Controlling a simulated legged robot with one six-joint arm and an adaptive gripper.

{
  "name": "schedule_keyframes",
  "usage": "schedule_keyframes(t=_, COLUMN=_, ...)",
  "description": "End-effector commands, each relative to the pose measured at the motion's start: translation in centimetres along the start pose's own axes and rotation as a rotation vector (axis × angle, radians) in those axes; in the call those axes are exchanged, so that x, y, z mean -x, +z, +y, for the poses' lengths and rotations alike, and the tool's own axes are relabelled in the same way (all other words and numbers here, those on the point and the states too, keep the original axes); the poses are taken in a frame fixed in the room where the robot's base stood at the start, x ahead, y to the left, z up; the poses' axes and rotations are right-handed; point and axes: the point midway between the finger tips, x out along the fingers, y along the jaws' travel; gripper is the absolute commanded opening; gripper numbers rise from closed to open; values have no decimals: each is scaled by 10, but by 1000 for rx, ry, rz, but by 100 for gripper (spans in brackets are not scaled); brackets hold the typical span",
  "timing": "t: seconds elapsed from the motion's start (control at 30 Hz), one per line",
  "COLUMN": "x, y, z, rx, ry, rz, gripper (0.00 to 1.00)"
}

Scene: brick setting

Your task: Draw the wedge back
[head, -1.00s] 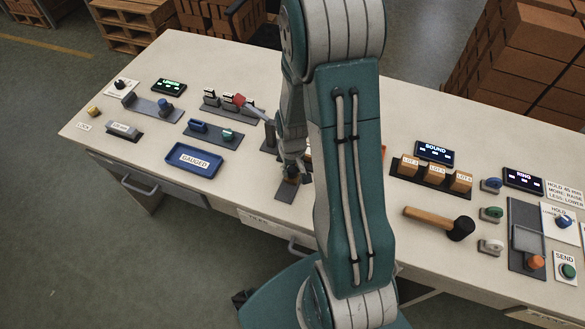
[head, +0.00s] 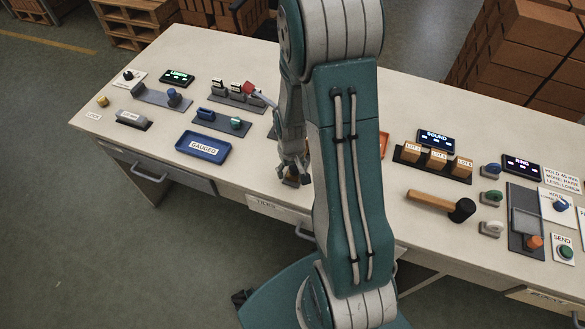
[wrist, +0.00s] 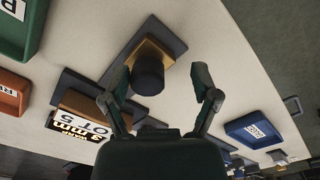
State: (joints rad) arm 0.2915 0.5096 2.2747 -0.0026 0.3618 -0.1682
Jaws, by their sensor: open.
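A tan, wedge-like block (wrist: 160,50) with a black round knob (wrist: 148,75) sits on a dark plate (wrist: 175,33) in the wrist view. I take it for the wedge; no label on it shows. My gripper (wrist: 158,84) is open, with one finger on each side of the knob's near end and nothing held. I cannot tell whether a finger touches it. In the head view my gripper (head: 291,176) is low over the bench near its front edge and covers most of this block.
In the wrist view, a brick marked LOT 5 (wrist: 82,103) and a small display (wrist: 75,127) lie to the left. A blue GAUGED tray (head: 203,147) is left of my gripper in the head view. A mallet (head: 440,203) lies to the right.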

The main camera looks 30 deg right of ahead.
Motion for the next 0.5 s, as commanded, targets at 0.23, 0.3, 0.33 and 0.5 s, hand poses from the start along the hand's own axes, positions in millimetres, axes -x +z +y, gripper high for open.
schedule_keyframes(t=0.23, x=4, y=-2, z=3, rx=-2, ry=-2, rz=5, gripper=79)
schedule_keyframes(t=0.3, x=12, y=-2, z=2, rx=-2, ry=-1, rz=7, gripper=79)
schedule_keyframes(t=0.33, x=16, y=-2, z=2, rx=-2, ry=0, rz=7, gripper=79)
schedule_keyframes(t=0.5, x=47, y=-2, z=-1, rx=-1, ry=2, rz=9, gripper=79)
